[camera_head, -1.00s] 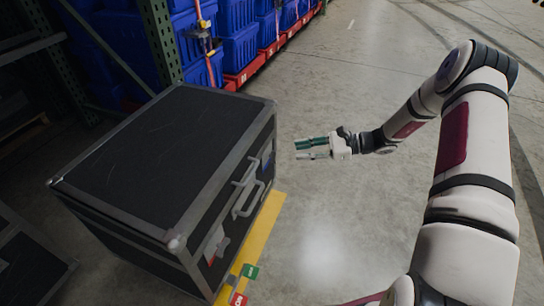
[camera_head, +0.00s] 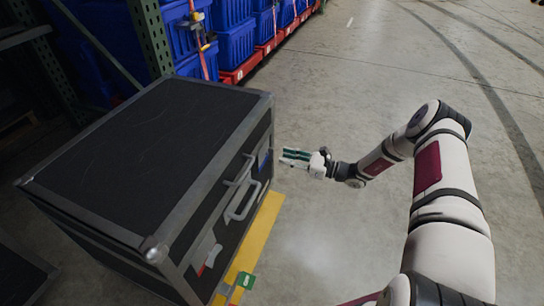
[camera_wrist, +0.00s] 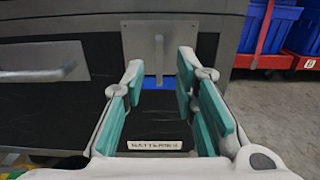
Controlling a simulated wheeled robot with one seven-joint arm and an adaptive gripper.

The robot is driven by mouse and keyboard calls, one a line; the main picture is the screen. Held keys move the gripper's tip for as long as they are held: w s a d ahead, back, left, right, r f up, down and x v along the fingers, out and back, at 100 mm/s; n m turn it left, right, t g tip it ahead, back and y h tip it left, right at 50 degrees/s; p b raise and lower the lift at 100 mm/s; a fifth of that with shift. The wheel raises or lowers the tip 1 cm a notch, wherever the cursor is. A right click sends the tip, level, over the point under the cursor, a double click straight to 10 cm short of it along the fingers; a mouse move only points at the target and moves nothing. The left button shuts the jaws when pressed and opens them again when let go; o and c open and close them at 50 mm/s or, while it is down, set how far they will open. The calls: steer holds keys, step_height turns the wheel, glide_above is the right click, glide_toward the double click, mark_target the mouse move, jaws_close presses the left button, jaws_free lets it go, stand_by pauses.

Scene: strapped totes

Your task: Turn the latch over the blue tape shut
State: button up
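A black case (camera_head: 130,140) with metal edges stands at left in the head view. Blue tape (camera_head: 265,160) is on its front face near the far end; it also shows in the wrist view (camera_wrist: 158,84). Above the tape in the wrist view is the latch (camera_wrist: 158,48), a grey plate with a narrow upright lever. The lever's lower end reaches near the tape. My gripper (camera_head: 284,157) is in front of the case at this far end. In the wrist view my gripper (camera_wrist: 161,72) is open, with the latch visible between its green-padded fingers. Contact cannot be told.
A metal handle (camera_head: 242,200) is on the case front, left of the latch in the wrist view. A nearer latch (camera_head: 208,256) sits by red tape. Yellow floor tape (camera_head: 262,235) runs along the case. Blue totes (camera_head: 232,45) stand behind. Floor at right is clear.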

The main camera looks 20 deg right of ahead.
mark_target(272, 153)
steer(key=shift+b+x, duration=0.75)
steer(key=shift+x, duration=2.35)
jaws_close()
